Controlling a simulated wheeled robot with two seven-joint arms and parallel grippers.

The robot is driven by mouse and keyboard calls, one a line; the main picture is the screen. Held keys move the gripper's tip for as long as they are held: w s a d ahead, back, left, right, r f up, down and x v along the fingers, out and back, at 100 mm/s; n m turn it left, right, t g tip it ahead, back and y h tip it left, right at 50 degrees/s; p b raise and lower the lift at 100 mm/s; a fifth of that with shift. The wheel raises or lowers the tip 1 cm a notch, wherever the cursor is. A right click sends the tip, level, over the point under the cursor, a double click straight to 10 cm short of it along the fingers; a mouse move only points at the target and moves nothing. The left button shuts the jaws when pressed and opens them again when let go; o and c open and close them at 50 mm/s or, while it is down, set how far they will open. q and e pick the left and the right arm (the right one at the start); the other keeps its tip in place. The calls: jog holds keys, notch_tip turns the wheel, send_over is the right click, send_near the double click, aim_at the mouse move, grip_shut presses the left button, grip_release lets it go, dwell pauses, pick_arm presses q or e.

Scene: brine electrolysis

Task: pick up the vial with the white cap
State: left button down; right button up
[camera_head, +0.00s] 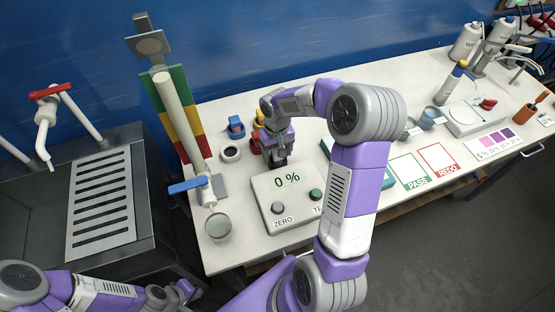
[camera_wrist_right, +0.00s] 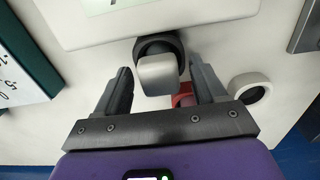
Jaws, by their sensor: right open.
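The vial with the white cap (camera_wrist_right: 158,76) shows in the right wrist view as a pale, squarish cap end, standing at a dark round holder (camera_wrist_right: 148,46). My right gripper (camera_wrist_right: 162,88) is open, with one finger on each side of the cap and visible gaps. In the head view my right gripper (camera_head: 278,162) is low behind the scale, and it hides the vial there. My left gripper (camera_head: 182,291) is at the bottom left of the head view, small and partly hidden; its jaws cannot be made out.
The scale (camera_head: 260,190) reading "0 %" is right beside my right gripper. A white ring (camera_wrist_right: 250,88) and a red item (camera_wrist_right: 184,100) are close to the fingers. A blue item (camera_head: 236,127) stands behind. A sink (camera_head: 100,205) is at left, PASS and REDO cards (camera_head: 437,158) at right.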

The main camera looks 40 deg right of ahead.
jog(key=c, duration=1.1)
